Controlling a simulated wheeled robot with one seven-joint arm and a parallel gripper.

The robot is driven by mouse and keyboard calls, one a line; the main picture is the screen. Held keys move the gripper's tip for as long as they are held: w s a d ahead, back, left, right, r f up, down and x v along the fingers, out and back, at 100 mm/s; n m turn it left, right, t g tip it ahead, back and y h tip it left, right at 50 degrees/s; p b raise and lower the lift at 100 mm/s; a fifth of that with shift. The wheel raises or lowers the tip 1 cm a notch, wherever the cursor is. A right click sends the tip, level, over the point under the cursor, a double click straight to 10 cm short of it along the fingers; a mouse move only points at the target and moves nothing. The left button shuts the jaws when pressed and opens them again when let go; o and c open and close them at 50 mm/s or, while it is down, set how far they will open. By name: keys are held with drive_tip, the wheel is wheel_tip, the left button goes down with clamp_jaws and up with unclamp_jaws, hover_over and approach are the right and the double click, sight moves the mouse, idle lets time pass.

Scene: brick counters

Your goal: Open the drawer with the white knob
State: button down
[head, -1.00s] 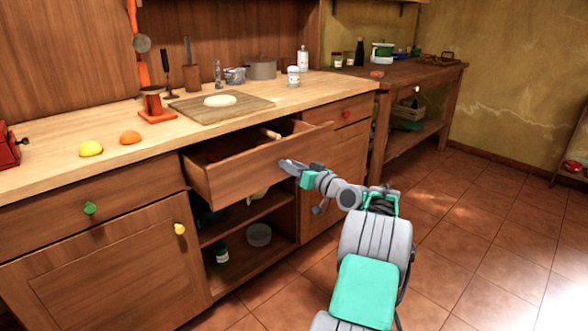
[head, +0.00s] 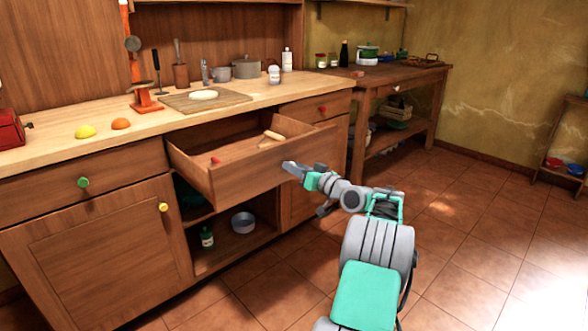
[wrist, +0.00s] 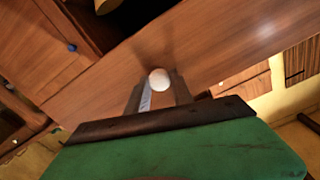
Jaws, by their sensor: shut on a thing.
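The wooden drawer (head: 250,178) stands pulled well out of the counter in the head view. Inside it lie a rolling-pin-like wooden thing and a small red thing. My gripper (head: 291,169) is at the drawer's front, toward its right part. In the wrist view the white knob (wrist: 159,80) sits between the two fingers of my gripper (wrist: 158,92), against the drawer front (wrist: 200,50). The fingers are shut on the knob. In the head view the knob is hidden behind my gripper.
Drawers with a green knob (head: 83,182) and a red knob (head: 323,110) are shut on either side. A cupboard door with a yellow knob (head: 163,207) is shut. An open shelf below the drawer holds a bowl (head: 243,222) and a bottle (head: 207,237). The tiled floor (head: 470,240) is clear.

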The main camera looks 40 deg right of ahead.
drive_tip(key=c, duration=1.1)
unclamp_jaws()
drive_tip(key=s+p, duration=0.1)
drive_tip(key=s, duration=0.6)
drive_tip(key=shift+s+d+p, duration=0.1)
drive_tip(key=shift+s+p, duration=0.2)
drive_tip(key=shift+s, duration=0.1)
